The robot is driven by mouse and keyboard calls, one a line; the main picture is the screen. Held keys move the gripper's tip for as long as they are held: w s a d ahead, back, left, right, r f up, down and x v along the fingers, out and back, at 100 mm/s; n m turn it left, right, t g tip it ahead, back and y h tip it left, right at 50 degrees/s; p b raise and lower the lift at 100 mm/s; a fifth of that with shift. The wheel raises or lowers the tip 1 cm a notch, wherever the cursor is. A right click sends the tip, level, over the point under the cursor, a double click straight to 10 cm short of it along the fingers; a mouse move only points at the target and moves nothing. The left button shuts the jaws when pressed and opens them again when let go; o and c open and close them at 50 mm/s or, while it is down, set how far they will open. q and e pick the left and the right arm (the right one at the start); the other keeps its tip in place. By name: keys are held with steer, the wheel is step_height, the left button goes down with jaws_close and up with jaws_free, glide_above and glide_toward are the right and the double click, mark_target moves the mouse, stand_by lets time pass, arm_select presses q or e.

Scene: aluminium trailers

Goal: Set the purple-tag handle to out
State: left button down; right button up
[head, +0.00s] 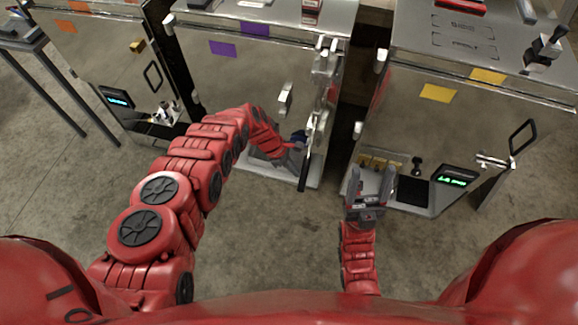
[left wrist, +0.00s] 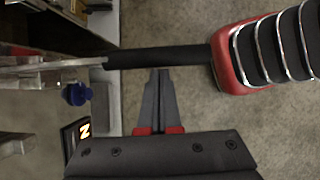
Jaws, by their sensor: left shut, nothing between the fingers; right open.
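The purple-tag unit is the metal cabinet (head: 255,75) in the middle of the head view, with two purple tags (head: 222,48) on its top and front. On its right side a metal lever (head: 317,122) carries a long black handle bar (head: 304,176) that points toward me. In the left wrist view the black bar (left wrist: 160,55) runs across the picture. My left gripper (head: 298,160) is shut and empty beside the bar. In the left wrist view its closed fingertips (left wrist: 159,74) lie just below the bar; contact is unclear. My right gripper (head: 370,182) is open and empty.
A blue knob (left wrist: 76,94) sits near the lever. An orange-tag cabinet (head: 95,70) stands at left. The concrete floor (head: 275,235) in front is clear.

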arm_select(q)
steer(key=shift+f, duration=0.1)
steer(key=w+a+r+b, duration=0.2)
steer(key=a+r+b, duration=0.2)
steer(key=a+r, duration=0.4)
steer(key=shift+r+b, duration=0.15)
steer(key=shift+b, duration=0.25)
stand_by(0.4)
